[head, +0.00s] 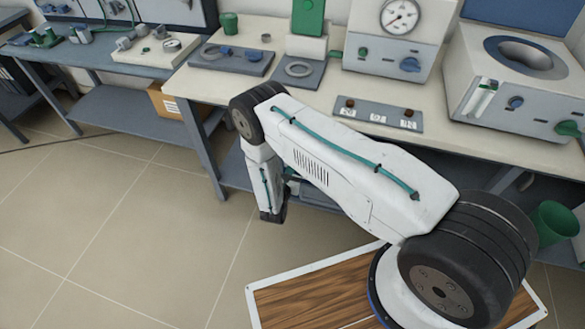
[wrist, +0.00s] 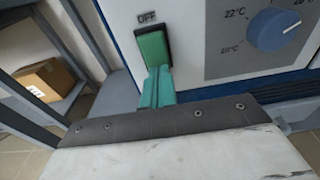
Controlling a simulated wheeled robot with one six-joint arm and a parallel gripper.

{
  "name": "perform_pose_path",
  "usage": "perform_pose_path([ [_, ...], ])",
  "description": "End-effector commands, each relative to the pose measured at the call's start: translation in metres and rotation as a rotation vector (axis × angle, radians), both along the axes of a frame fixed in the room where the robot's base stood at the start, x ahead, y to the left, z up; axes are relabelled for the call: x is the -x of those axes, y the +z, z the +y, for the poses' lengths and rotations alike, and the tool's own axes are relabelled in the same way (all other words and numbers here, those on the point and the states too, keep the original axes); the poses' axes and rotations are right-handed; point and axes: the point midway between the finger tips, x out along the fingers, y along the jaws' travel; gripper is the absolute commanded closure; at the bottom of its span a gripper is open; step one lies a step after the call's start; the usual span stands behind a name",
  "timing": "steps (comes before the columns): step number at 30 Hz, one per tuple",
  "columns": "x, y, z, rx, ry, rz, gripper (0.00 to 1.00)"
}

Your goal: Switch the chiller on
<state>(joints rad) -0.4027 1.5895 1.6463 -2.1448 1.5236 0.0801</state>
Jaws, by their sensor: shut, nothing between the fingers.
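The chiller shows in the wrist view as a pale front panel (wrist: 205,55) with a dark blue edge. It has a green rocker switch (wrist: 152,48) in a black frame, with the word OFF above it. A blue dial (wrist: 273,30) with temperature marks is to the right of the switch. My gripper (wrist: 158,72) has its green fingers together and empty, at the switch's lower end. I cannot tell whether the tips touch the switch. In the head view my arm hides most of the chiller and the gripper under the bench.
The bench (head: 330,103) above carries a switch panel (head: 378,114), a gauge unit (head: 395,40) and a round-topped device (head: 515,85). A cardboard box (wrist: 47,80) sits on a shelf to the left. A green bin (head: 553,222) stands at the right. The tiled floor (head: 110,220) at left is clear.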

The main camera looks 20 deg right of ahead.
Motion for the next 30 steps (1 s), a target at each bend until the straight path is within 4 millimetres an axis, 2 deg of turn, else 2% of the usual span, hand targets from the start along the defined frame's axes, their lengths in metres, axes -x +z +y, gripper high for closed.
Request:
perform_pose_path([
  [5, 0.017, -0.005, 0.016, 0.001, 0.003, 0.002, 1.0],
  [12, 0.06, -0.012, 0.046, 0.002, 0.001, 0.002, 1.0],
  [18, 0.089, -0.017, 0.065, 0.002, -0.001, 0.001, 1.0],
  [24, 0.101, -0.019, 0.072, 0.0, -0.004, -0.001, 1.0],
  [30, 0.102, -0.019, 0.073, 0.0, -0.005, -0.001, 1.0],
])
